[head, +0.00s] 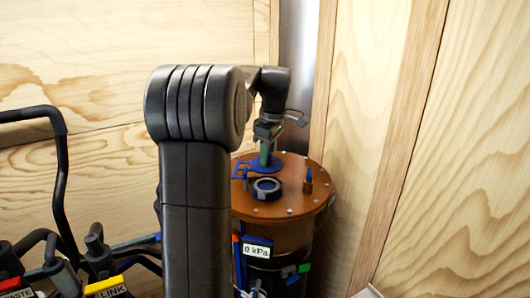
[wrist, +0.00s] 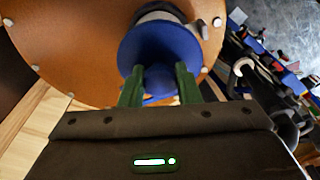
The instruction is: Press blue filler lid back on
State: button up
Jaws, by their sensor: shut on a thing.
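The blue filler lid (wrist: 160,48) is a round disc with a knob (wrist: 158,78). My gripper (wrist: 157,80) has its green fingers shut on that knob. In the head view my gripper (head: 265,151) points down and the lid (head: 266,166) hangs beneath it, behind the filler neck. The filler neck (head: 267,188) is a dark ring with a bluish-grey rim on the orange-brown filter top (head: 285,208). In the wrist view the pale neck (wrist: 160,12) is partly hidden behind the lid. I cannot tell the gap between lid and filter top.
A brass fitting with a blue stem (head: 308,181) stands right of the neck. A blue bracket-like part (head: 239,170) is at its left. Bolts ring the filter top. Wooden walls (head: 440,150) stand close behind and right. Black hoses (head: 60,180) and labelled fittings crowd the left.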

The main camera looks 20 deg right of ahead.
notch_tip(320, 180, down, 4)
jog(key=b, duration=0.3)
jog(key=shift+b, duration=0.35)
jog(key=shift+f, duration=0.85)
jog(key=shift+p, duration=0.35)
dwell(0.4)
jog(key=shift+f+p, duration=0.15)
jog(key=shift+p, duration=0.25)
dwell(1.4)
jog(key=o, duration=1.6)
jog(key=shift+c, duration=0.2)
